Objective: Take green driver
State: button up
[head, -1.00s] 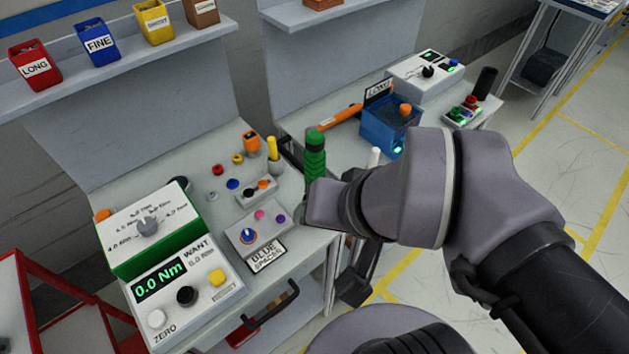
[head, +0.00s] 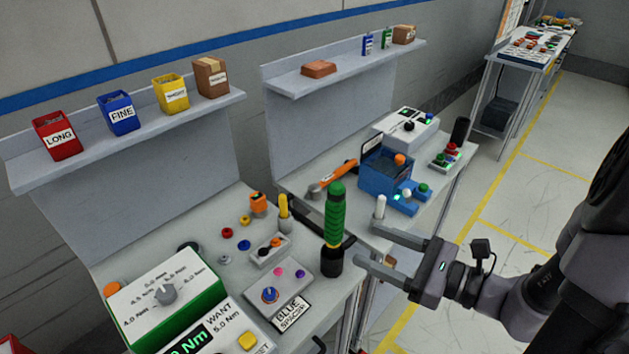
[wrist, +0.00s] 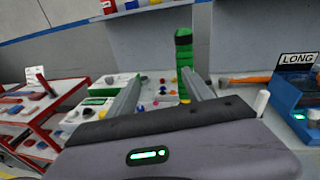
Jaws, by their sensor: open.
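The green driver (head: 335,215) stands upright in a black holder (head: 331,262) at the bench's right front edge in the head view. It also shows in the wrist view (wrist: 184,50), ahead of my gripper, close in line with the right finger. My gripper (head: 366,242) is open and empty. Its two fingers point left toward the driver, with a gap between their tips and the driver in the head view. The driver's lower end is hidden in the holder.
A white peg (head: 380,207) stands close behind my gripper's fingers. A yellow-handled tool (head: 283,207) and a control box labelled blue spacer (head: 270,294) are left of the driver. A blue LONG box (head: 385,168) sits on the far bench. The floor at right is open.

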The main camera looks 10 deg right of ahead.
aim_at(342, 212)
jog(key=w+a+m, duration=0.1)
jog(key=w, duration=0.2)
jog(key=w+a+m+t+h+b, duration=0.1)
jog(key=w, duration=0.2)
jog(key=w+a+t+b, duration=0.1)
jog(key=w, duration=0.3)
jog(key=shift+f+m+h, duration=0.3)
jog(key=shift+f+m, duration=0.1)
jog(key=shift+t, duration=0.3)
jog(key=x, duration=0.2)
jog(key=b+x, duration=0.1)
jog(key=x, duration=0.2)
jog(key=shift+w+a+f+b, duration=0.2)
jog(key=shift+w+f+b, duration=0.05)
jog(key=shift+w+b, duration=0.1)
grip_shut()
